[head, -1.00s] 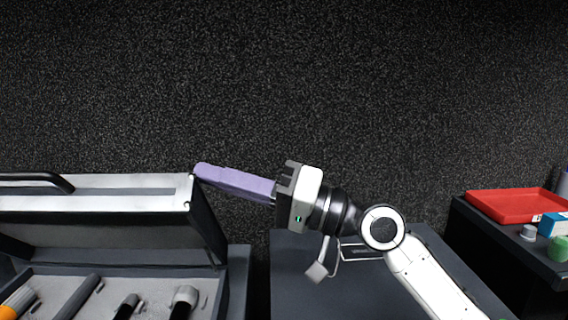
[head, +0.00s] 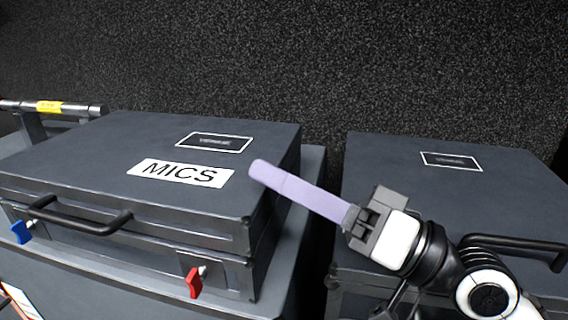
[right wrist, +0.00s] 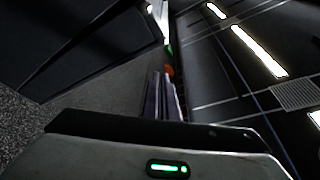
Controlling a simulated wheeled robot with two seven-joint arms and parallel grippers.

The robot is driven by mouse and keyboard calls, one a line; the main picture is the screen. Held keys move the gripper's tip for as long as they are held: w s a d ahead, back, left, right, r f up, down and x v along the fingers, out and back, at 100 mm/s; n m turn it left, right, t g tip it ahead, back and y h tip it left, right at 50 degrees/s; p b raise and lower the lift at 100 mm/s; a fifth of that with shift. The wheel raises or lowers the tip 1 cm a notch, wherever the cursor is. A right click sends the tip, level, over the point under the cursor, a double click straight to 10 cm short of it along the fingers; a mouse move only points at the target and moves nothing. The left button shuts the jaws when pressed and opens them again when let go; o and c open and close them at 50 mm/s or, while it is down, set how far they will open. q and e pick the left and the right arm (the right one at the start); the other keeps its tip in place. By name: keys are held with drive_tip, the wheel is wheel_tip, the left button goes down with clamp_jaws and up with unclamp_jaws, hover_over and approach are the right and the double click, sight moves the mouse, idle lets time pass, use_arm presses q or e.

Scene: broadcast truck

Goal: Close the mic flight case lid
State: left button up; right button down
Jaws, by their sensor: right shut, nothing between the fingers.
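The mic flight case (head: 120,215) stands at the left of the head view. Its dark grey lid (head: 95,155), labelled MICS, lies down flat over the base, and no microphones show. A black handle (head: 80,222), a blue latch (head: 22,232) and a red latch (head: 194,281) are on its front side. My right gripper (head: 255,167) has long lilac fingers pressed together with nothing between them. Its fingertips are by the right edge of the lid; I cannot tell whether they touch it. The fingers also show in the right wrist view (right wrist: 160,98). My left gripper is not in view.
A second dark case (head: 440,200) with a black handle stands to the right, a narrow gap away from the mic case. A metal bar with a yellow label (head: 50,107) is at the far left. A speckled dark wall closes off the back.

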drive_tip(key=shift+s+f, duration=0.15)
drive_tip(key=shift+f, duration=0.3)
